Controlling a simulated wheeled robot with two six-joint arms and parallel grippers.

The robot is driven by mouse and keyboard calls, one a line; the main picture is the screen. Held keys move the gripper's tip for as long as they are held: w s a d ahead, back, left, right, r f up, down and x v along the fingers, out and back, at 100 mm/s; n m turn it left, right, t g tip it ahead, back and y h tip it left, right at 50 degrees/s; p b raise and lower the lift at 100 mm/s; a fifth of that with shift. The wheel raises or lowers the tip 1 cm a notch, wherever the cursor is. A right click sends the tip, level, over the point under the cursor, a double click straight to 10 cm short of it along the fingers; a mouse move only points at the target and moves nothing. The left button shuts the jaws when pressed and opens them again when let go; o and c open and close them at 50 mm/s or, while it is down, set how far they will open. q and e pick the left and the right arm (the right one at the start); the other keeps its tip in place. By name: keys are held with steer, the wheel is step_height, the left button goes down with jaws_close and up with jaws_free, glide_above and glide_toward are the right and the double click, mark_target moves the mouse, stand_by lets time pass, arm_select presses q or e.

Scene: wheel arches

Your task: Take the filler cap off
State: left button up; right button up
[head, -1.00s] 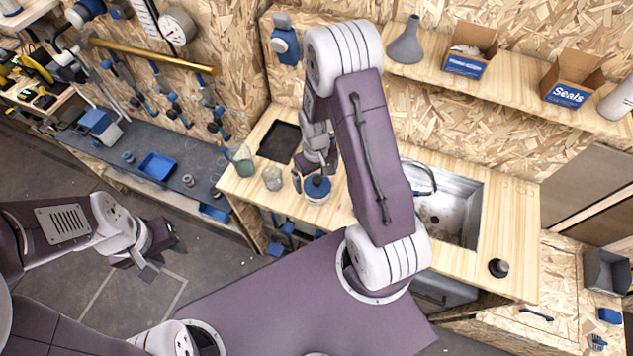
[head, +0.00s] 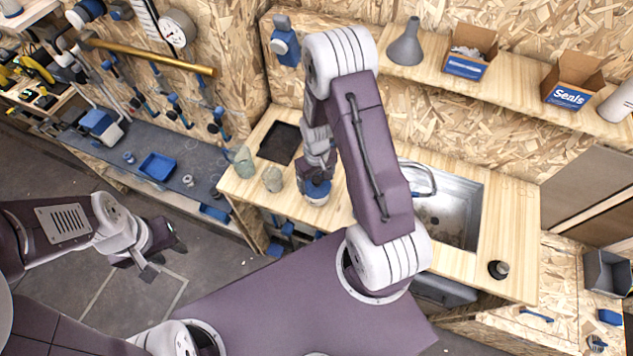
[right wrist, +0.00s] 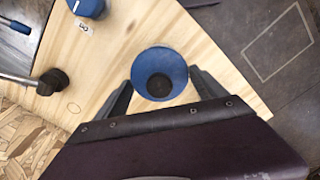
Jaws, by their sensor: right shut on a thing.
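A round blue cap with a dark knob in its middle (right wrist: 160,86) shows in the right wrist view. In the head view its blue top is mostly covered by my gripper, above a white body (head: 317,199) that stands upright on the wooden counter. My right gripper (head: 316,182) is down at the cap, pointing downward. In the right wrist view its two fingers (right wrist: 162,84) are against opposite sides of the blue cap, shut on it. My left gripper (head: 166,261) is open and empty over the floor, well away at the left.
The wooden counter (head: 240,187) also bears a black tray (head: 280,142), a glass jar (head: 272,179), a greenish jug (head: 243,161) and a sink (head: 450,205). A dark knob (head: 498,269) is at the right. In the right wrist view, a blue object (right wrist: 88,8) and a tap (right wrist: 50,80) are nearby.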

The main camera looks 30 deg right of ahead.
mark_target(318, 181)
steer(key=r, duration=0.2)
steer(key=s+r+b, duration=0.1)
steer(key=shift+r, duration=0.4)
steer(key=s+r+b, duration=0.5)
steer(key=s+r, duration=0.1)
steer(key=s, duration=0.4)
steer(key=shift+s+r, duration=0.25)
steer(key=shift+s, duration=0.1)
steer(key=shift+s, duration=0.15)
